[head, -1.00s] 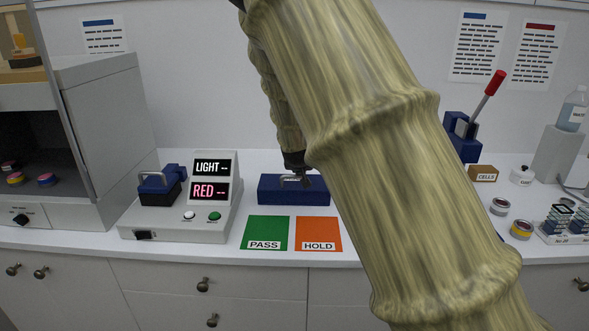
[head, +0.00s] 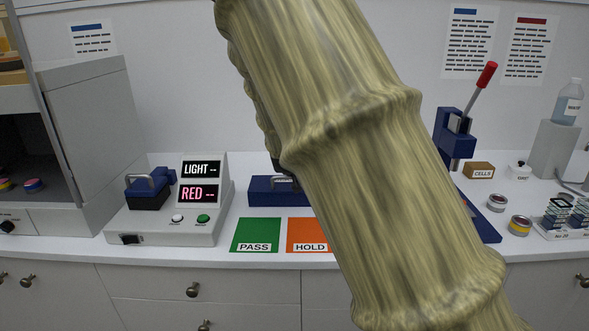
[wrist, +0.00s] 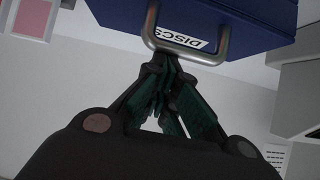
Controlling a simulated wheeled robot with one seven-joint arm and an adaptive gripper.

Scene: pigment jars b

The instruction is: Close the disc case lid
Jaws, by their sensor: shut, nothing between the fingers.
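The disc case (head: 262,192) is a blue box with a metal handle, on the counter behind the green and orange mats. My arm hides its right part in the head view. The wrist view shows the blue case (wrist: 258,12) from close up, with a white DISCS label and its metal handle (wrist: 222,45). My gripper (wrist: 165,62) is shut and empty, its fingertips at the handle's lower bar. I cannot tell whether they touch it. The gripper is hidden behind my arm in the head view. How far the lid stands open is unclear.
A grey LIGHT/RED reader (head: 180,215) stands left of the case. The green PASS mat (head: 258,233) and orange HOLD mat (head: 307,232) lie in front. A red-handled lever press (head: 452,138), a CELLS box (head: 479,170) and small jars (head: 520,225) are on the right.

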